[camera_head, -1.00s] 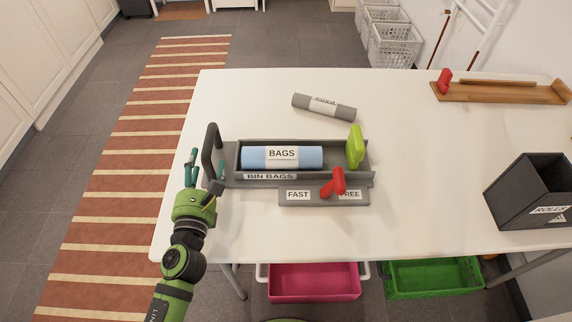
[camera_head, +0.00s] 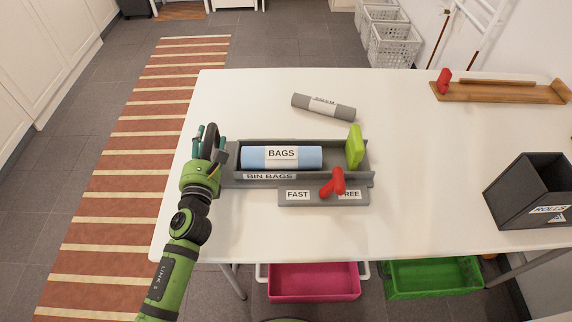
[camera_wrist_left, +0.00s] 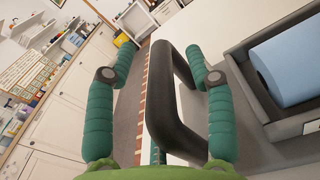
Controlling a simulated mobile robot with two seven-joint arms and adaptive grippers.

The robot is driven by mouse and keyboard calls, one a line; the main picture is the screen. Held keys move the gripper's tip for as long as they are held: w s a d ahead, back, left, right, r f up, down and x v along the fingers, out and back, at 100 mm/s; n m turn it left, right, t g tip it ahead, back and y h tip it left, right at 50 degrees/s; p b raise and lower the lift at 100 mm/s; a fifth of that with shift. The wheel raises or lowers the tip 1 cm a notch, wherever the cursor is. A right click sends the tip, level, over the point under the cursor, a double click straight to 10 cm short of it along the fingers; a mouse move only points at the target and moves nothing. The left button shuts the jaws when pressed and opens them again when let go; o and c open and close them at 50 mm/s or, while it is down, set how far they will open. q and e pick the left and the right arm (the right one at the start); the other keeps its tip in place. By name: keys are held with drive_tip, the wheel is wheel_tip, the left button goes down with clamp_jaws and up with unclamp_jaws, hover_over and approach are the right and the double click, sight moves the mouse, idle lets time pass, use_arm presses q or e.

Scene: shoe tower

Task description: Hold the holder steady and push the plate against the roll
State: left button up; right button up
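The grey holder (camera_head: 262,176), labelled "BIN BAGS", lies on the white table. A blue roll (camera_head: 250,157) with a "BAGS" label lies in its trough; its end also shows in the left wrist view (camera_wrist_left: 290,62). A bright green plate (camera_head: 355,147) stands at the trough's right end, with a gap to the roll. A red lever (camera_head: 338,182) sits between the words "FAST" and "FREE". My left gripper (camera_head: 207,135) is at the holder's dark loop handle (camera_wrist_left: 165,100). Its teal fingers (camera_wrist_left: 165,65) are open, one on each side of the handle. My right gripper is out of view.
A grey roll (camera_head: 323,107) lies on the table behind the holder. A dark bin (camera_head: 530,190) labelled "ROLLS" stands at the right, and a wooden board (camera_head: 500,93) with a red knob lies at the back right. The table between them is clear.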

use_arm(q)
clamp_jaws()
drive_tip(key=shift+r, duration=0.35)
drive_tip(key=shift+w+f, duration=0.1)
drive_tip(key=shift+f, duration=0.55)
drive_tip(key=shift+d, duration=0.1)
